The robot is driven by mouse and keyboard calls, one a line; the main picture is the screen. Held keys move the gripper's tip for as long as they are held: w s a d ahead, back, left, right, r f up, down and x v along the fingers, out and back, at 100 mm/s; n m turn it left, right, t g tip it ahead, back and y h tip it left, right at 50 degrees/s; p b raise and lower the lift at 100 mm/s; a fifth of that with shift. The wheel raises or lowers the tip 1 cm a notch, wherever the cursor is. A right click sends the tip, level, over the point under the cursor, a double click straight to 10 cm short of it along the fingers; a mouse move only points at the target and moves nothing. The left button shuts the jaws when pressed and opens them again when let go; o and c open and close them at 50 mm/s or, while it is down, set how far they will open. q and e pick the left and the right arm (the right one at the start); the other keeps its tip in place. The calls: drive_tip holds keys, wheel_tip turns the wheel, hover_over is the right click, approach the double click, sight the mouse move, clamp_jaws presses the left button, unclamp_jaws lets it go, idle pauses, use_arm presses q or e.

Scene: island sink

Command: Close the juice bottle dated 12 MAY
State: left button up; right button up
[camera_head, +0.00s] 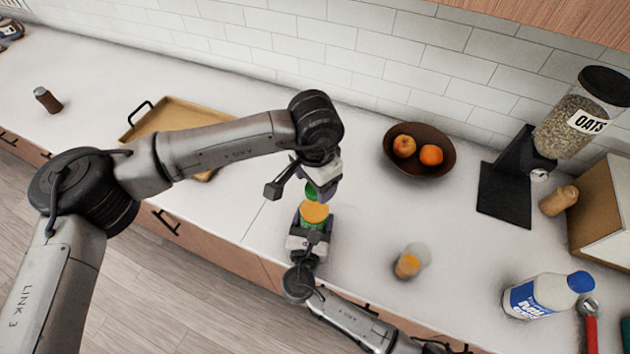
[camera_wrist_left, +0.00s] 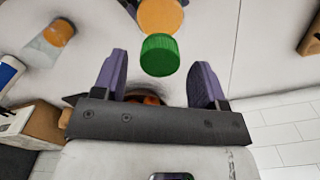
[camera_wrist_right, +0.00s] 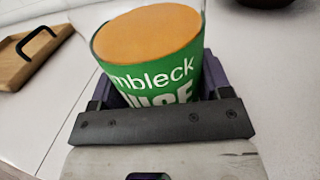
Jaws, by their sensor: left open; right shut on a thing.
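A juice bottle with a green label (camera_wrist_right: 165,75) and orange top (camera_head: 314,212) stands open in my right gripper (camera_head: 308,243), which is shut around it. No date is readable on the visible label. A green cap (camera_head: 311,190) shows just above the bottle, beside my left gripper (camera_head: 322,187). In the left wrist view the green cap (camera_wrist_left: 160,55) appears between the spread, open fingers, overlapping the bottle's orange top (camera_wrist_left: 160,15). The right wrist view shows no cap on the bottle.
A clear container with orange contents (camera_head: 409,263) stands to the right. A fruit bowl (camera_head: 419,168), a black stand (camera_head: 506,190) and a white blue-capped bottle (camera_head: 540,296) are further right. A wooden tray (camera_head: 178,113) lies behind my left arm. The counter's front edge is near the bottle.

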use_arm(q)
drive_tip(key=shift+r, duration=1.75)
drive_tip(key=shift+c, duration=0.4)
